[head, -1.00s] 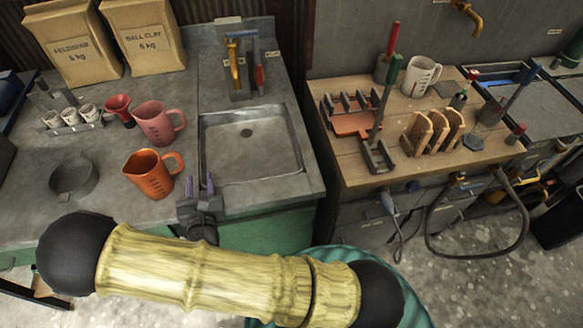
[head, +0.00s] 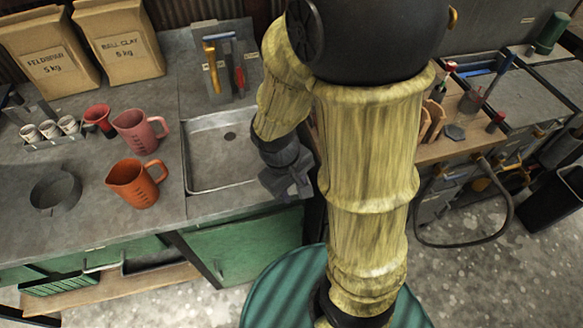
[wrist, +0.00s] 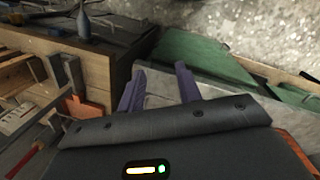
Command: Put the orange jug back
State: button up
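The orange jug (head: 137,184) stands upright on the grey counter left of the sink, its handle toward the right. A pink jug (head: 138,131) stands just behind it. My gripper (head: 291,184) is apart from the orange jug, to its right, by the sink's right front corner. In the wrist view my gripper (wrist: 158,84) shows two purple fingers spread apart with nothing between them. The wrist view faces the wooden bench and the floor. An orange strip at its lower right edge is too cropped to identify.
A round grey dish (head: 55,191) sits left of the orange jug. A red cup (head: 99,119) and a rack of small white cups (head: 50,132) stand behind. The sink (head: 215,160) is empty where visible. My arm hides much of the wooden bench (head: 440,145).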

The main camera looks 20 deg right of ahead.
jog(key=r+m+t, duration=0.1)
jog(key=w+r+m+t+y, duration=0.1)
jog(key=w+r+m+y, duration=0.1)
jog(key=r+m, duration=0.1)
jog(key=shift+w+d+t, duration=0.1)
jog(key=shift+d+t, duration=0.1)
jog(key=shift+t, duration=0.2)
jog(key=shift+r, duration=0.1)
jog(key=shift+p+v, duration=0.85)
jog(key=shift+p, duration=0.05)
jog(key=shift+w, duration=0.15)
